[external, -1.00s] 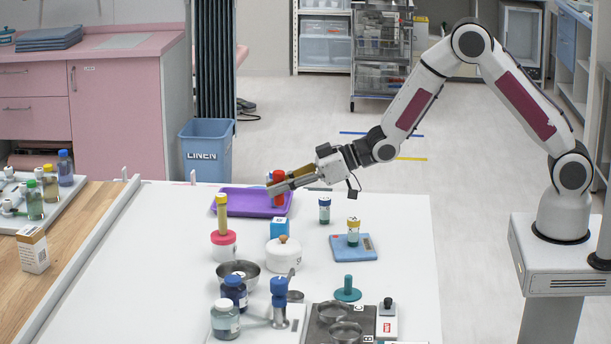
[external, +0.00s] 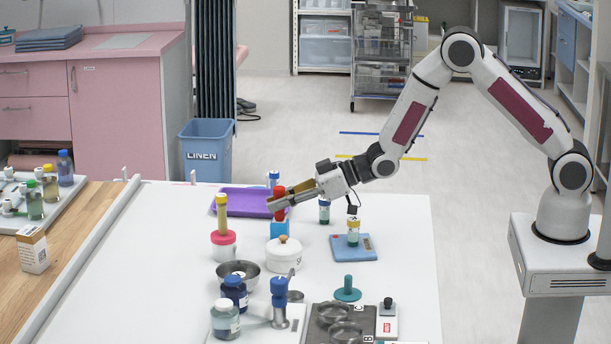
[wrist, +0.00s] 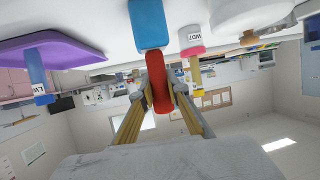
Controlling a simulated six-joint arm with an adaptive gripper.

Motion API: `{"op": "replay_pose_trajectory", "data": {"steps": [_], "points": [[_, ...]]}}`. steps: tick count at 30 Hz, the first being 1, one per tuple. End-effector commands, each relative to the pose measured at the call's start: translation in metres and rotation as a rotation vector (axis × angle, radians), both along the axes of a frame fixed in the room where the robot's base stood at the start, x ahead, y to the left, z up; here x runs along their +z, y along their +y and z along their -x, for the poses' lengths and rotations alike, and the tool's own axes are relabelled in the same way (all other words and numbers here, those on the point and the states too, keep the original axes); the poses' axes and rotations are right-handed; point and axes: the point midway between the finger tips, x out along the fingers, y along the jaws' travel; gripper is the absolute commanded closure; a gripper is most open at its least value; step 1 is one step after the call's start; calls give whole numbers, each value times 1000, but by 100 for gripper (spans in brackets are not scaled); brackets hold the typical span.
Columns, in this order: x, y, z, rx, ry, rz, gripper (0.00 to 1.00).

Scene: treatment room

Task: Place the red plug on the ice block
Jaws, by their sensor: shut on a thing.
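The red plug (external: 280,190) is held upright between the fingertips of my gripper (external: 279,202). In the wrist view the red plug (wrist: 157,82) sits between the two fingers (wrist: 160,100). The ice block is a small blue block (external: 280,230) on the white table. The plug is right above the block in the external view. In the wrist view the blue block (wrist: 148,20) is just past the plug's end. I cannot tell whether the two touch. The fingers hide part of the plug.
A purple tray (external: 240,205) with a blue-capped vial (external: 273,178) lies behind. A vial on a blue scale (external: 366,254) is at right. The table's left part is clear.

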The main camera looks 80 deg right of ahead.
Motion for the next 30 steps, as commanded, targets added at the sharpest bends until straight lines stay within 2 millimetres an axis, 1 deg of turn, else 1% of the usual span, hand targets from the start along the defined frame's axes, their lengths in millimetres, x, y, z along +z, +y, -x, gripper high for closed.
{"op": "replay_pose_trajectory", "data": {"steps": [11, 12, 13, 14, 23, 30], "points": [[-3, 0, 0, 0, 0, 0, 90], [-2, 0, 0, 0, 0, 0, 77], [-2, 0, 0, 0, 0, 0, 69], [-2, 0, 0, 0, 0, 0, 68], [-2, 0, 0, 0, 0, 0, 68], [2, -1, 2, -1, -1, 0, 68]]}}
